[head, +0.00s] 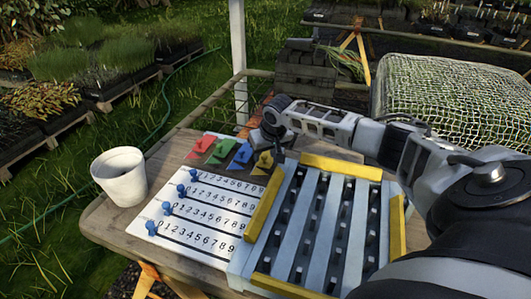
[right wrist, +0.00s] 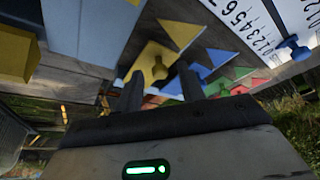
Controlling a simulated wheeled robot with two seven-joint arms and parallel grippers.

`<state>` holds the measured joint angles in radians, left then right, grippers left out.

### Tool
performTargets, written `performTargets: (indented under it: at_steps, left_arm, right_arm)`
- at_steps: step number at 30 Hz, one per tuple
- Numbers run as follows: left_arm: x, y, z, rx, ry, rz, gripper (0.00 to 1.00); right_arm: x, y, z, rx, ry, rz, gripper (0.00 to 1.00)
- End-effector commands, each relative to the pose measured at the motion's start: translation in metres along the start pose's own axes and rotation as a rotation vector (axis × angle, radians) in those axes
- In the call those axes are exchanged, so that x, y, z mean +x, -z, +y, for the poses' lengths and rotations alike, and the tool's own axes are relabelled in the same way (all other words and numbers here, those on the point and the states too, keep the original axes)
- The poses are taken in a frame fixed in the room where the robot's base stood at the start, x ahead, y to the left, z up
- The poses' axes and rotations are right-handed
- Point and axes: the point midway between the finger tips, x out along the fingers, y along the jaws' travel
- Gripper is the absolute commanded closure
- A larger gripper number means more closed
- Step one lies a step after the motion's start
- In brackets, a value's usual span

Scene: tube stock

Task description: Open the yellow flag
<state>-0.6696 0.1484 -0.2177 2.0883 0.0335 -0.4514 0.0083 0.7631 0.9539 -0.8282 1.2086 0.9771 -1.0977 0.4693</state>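The yellow flag (head: 263,160) is at the right end of a row of coloured flags, on the tabletop behind the number board. In the right wrist view, a yellow body (right wrist: 153,62) with a small knob shows, and a yellow triangle (right wrist: 182,33) lies beside it. My right gripper (head: 268,140) is over the table at the yellow flag, partly hiding it in the head view. Its two dark fingers (right wrist: 160,84) are apart, with the yellow body just beyond and between their tips. I cannot tell whether they touch it. My left gripper is not in view.
Blue (head: 242,153), green (head: 222,149) and red (head: 204,143) flags stand close left of the yellow one. The white number board (head: 200,215) has blue knobs. A slatted rack with yellow bars (head: 340,167) is at right. A white pot (head: 121,177) stands at left.

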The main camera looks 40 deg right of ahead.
Motion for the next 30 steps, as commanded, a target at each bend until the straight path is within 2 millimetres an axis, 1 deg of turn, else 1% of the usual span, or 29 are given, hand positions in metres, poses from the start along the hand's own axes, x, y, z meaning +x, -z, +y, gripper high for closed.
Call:
performTargets:
  at_steps: [2,3,5,6,17,25,29,30]
  left_arm:
    - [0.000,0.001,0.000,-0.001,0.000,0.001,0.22]
    - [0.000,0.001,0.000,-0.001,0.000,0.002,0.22]
    - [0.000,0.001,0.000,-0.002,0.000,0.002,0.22]
    - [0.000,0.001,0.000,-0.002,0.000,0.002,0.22]
    - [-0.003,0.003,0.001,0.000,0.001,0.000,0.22]
    - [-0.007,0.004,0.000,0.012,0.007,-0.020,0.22]
    - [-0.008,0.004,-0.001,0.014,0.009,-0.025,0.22]
    - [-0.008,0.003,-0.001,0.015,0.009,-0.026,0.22]
  right_arm:
    - [0.000,0.000,0.000,0.000,0.000,0.000,0.61]
    - [0.000,0.000,0.000,0.000,0.000,0.000,0.72]
    - [0.000,0.000,0.000,0.000,0.000,0.000,0.89]
    - [0.000,0.000,0.000,0.000,0.000,0.000,1.00]
    - [-0.004,0.002,0.002,0.011,0.019,-0.022,1.00]
    - [-0.015,0.010,0.008,0.055,0.118,-0.126,1.00]
    - [-0.021,0.015,0.014,0.086,0.186,-0.198,1.00]
    - [-0.022,0.016,0.017,0.079,0.179,-0.193,1.00]
